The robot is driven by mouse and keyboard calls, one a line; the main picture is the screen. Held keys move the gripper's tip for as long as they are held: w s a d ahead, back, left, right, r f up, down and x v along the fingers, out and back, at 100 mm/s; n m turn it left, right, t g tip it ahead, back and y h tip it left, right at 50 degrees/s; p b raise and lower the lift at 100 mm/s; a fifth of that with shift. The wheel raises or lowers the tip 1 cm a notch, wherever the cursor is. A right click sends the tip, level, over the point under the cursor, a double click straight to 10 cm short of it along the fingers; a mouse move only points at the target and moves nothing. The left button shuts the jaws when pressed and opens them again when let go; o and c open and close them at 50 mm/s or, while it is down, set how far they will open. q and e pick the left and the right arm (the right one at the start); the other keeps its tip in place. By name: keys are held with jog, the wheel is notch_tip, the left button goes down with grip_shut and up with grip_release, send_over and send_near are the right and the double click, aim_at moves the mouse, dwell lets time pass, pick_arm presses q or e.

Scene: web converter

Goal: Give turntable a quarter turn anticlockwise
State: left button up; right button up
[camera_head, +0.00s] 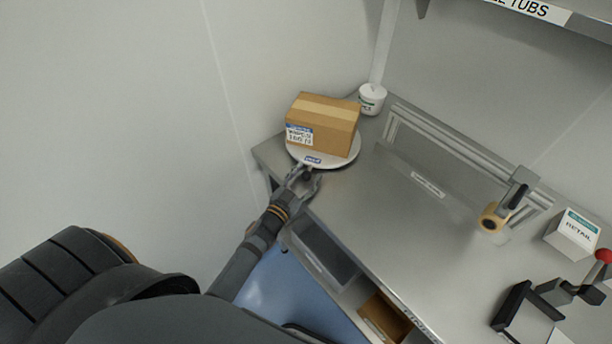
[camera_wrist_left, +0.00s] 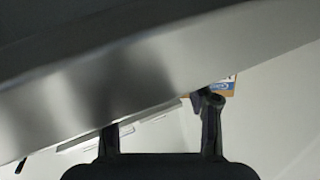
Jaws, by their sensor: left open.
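The turntable (camera_head: 338,159) is a round white disc at the far left corner of the steel bench, with a small blue label on its near rim. A brown cardboard box (camera_head: 327,112) with a white and blue label sits on it. My left gripper (camera_head: 306,181) is open at the near edge of the turntable, close to the blue label; I cannot tell whether it touches. In the left wrist view the open fingers (camera_wrist_left: 160,115) show with the bench edge between and above them, and a corner of the box (camera_wrist_left: 226,86) behind one finger. My right gripper is not in view.
A white tub (camera_head: 372,98) stands behind the box near the wall. A metal rail frame (camera_head: 460,150), a tape roll (camera_head: 493,219), a RETAIL box (camera_head: 574,233) and a red-knobbed clamp (camera_head: 603,256) are to the right.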

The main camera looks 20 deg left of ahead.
pick_arm(q)
jog(key=shift+s, duration=0.15)
jog(key=s+a, duration=0.1)
jog(key=s, duration=1)
jog(key=shift+s+a, duration=0.25)
jog(key=shift+s, duration=0.05)
jog(key=shift+c, duration=0.2)
